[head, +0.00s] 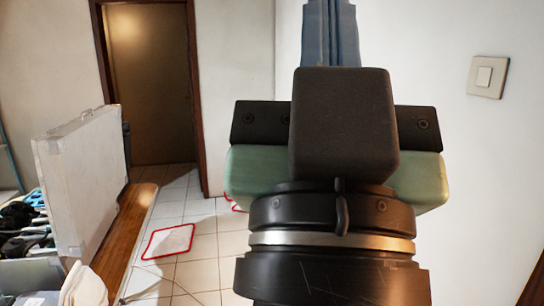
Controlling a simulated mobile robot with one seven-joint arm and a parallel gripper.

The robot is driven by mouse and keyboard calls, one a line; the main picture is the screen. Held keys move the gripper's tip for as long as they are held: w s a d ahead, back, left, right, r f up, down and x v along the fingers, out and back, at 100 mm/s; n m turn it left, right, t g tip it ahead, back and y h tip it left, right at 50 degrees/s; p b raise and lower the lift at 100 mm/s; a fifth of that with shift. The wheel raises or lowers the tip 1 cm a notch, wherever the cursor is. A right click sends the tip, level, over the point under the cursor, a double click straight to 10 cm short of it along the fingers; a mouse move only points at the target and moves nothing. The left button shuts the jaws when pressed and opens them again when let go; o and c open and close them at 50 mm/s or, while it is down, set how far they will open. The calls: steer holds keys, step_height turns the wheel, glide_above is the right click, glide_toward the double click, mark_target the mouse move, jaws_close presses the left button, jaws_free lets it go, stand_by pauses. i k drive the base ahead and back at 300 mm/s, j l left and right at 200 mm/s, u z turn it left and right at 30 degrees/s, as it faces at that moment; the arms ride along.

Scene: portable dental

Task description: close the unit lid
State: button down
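Part of the unit's body (32,276) shows at the lower left, with dark items and tools beside the lid; the rest is cut off by the frame. My gripper (331,32) is large in the foreground, right of centre, well to the right of the lid in the picture and not touching it. Its blue-grey fingers point up, partly hidden behind a black block, so their opening cannot be made out.
A wooden bench or table edge (128,225) runs beside the lid. A brown door (150,85) stands at the back. A red-edged white mat (169,241) lies on the tiled floor. A white wall with a switch (486,76) is at the right. The floor between bench and arm looks mostly clear.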

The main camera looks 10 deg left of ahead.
mark_target(80, 162)
steer(key=i+j+u, duration=0.3)
steer(key=i, duration=0.45)
steer(key=i+l+u, duration=0.1)
steer(key=i+u, duration=0.2)
steer(key=i, duration=0.45)
steer(key=i+j+z, duration=0.25)
steer(key=i, duration=0.25)
steer(key=i+j+z, duration=0.3)
steer(key=i+j, duration=0.1)
steer(key=i, duration=0.05)
